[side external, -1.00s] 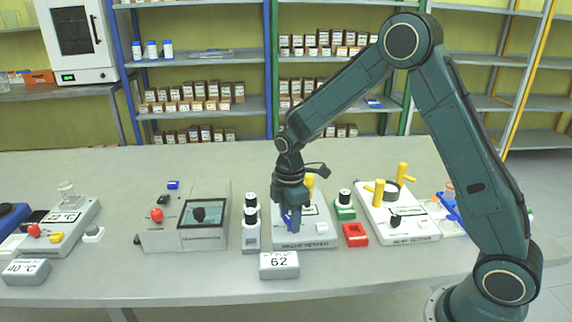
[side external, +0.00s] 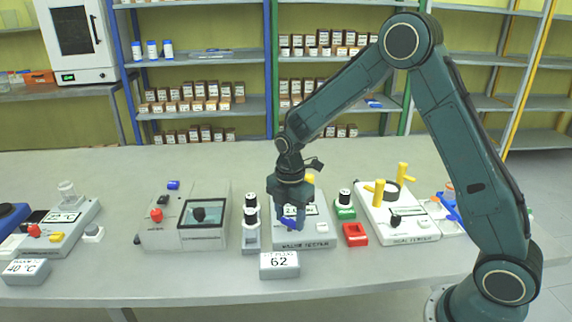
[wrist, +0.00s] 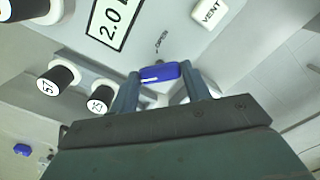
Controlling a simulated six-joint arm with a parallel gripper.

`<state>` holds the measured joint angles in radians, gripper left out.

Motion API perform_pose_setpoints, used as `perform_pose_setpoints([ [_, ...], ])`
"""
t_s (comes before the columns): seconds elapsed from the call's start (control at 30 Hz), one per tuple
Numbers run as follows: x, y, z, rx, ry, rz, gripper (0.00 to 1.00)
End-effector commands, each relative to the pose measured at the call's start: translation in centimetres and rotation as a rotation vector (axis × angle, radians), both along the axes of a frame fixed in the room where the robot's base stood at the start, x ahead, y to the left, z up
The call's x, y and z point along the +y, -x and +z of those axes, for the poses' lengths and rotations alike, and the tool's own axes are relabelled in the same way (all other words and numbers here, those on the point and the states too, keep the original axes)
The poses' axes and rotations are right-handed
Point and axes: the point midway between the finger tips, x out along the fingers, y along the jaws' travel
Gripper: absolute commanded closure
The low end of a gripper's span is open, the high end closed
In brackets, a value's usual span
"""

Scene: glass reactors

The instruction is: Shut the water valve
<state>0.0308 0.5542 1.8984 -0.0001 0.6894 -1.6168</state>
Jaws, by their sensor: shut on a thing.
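A blue valve handle (side external: 289,224) is on the front part of a grey reactor station (side external: 318,243) near the middle of the bench. In the wrist view the blue handle (wrist: 160,72) lies between the two fingers, near a small "OPEN" mark (wrist: 161,41). My gripper (side external: 287,213) points down and is shut on this handle; its fingers (wrist: 162,80) also show in the wrist view. A display (wrist: 112,22) on the station reads about 2.0, partly cut off. The valve body under the handle is mostly hidden.
Black-topped bottles (side external: 251,215) stand close left of the station. A green holder (side external: 344,209), a red tray (side external: 355,234) and a station with yellow posts (side external: 397,220) are to the right. A "62" sign (side external: 279,264) stands in front. The back of the bench is clear.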

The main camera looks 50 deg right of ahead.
Motion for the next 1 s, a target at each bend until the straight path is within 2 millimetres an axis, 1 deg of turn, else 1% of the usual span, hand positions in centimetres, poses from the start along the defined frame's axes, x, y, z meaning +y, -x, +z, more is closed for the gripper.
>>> perform_pose_setpoints([
  [0.1, 0.0, -0.1, 0.2, -0.004, -0.001, 0.004, 0.76],
  [0.13, 0.0, -0.1, 0.2, -0.004, -0.001, 0.004, 0.49],
  [0.2, 0.0, -0.1, 0.1, -0.003, 0.000, 0.003, 0.35],
  [0.23, 0.0, -0.1, 0.1, -0.003, 0.000, 0.003, 0.31],
  [0.53, 0.0, 0.0, 0.1, -0.001, 0.000, 0.001, 0.31],
  [0.67, 0.0, -0.1, 0.4, -0.002, 0.000, 0.000, 0.31],
  [0.87, 0.0, -0.1, 2.0, -0.004, 0.000, 0.000, 0.31],
  [1.0, 0.0, -0.1, 3.9, -0.006, 0.000, 0.000, 0.31],
])
